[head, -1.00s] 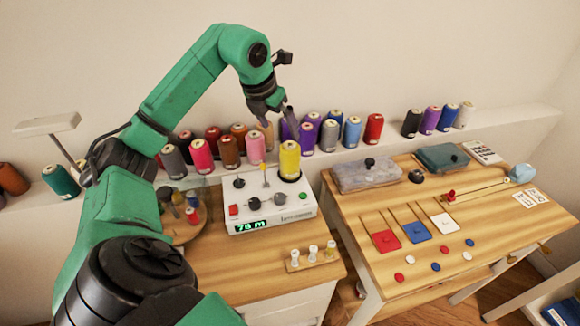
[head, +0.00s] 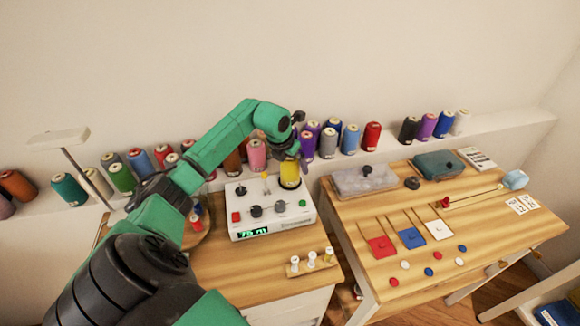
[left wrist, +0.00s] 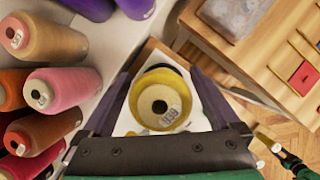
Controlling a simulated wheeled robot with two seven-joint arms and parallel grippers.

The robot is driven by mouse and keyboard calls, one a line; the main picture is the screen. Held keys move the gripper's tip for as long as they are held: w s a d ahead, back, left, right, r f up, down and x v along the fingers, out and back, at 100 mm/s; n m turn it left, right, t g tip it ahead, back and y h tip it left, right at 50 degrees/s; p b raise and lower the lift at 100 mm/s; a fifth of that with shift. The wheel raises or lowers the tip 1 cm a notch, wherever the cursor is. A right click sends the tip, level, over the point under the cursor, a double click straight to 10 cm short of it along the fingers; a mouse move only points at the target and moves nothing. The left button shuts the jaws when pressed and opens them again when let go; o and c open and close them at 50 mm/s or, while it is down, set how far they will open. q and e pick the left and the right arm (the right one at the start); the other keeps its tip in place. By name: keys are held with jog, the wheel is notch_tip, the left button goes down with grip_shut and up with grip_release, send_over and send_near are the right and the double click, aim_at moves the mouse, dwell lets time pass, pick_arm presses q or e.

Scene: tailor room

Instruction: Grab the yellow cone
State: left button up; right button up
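The yellow cone (head: 290,176) stands upright on the right part of the white winder machine (head: 270,213). My left gripper (head: 293,156) is right at the top of the cone in the head view, hiding part of it. In the left wrist view, the cone (left wrist: 160,101) is seen from its top end, with its pale core and dark centre hole. The fingers of my left gripper (left wrist: 160,82) are spread apart, one on each side of the cone. I cannot tell whether either finger touches it.
Pink, brown, purple and other thread cones line the wall ledge behind; a pink cone (head: 256,155) and a purple cone (head: 307,143) stand close to the gripper. A small rack with white spools (head: 312,258) sits in front. The right table (head: 480,222) holds several small items.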

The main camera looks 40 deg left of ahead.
pick_arm(q)
jog(key=c, duration=1.3)
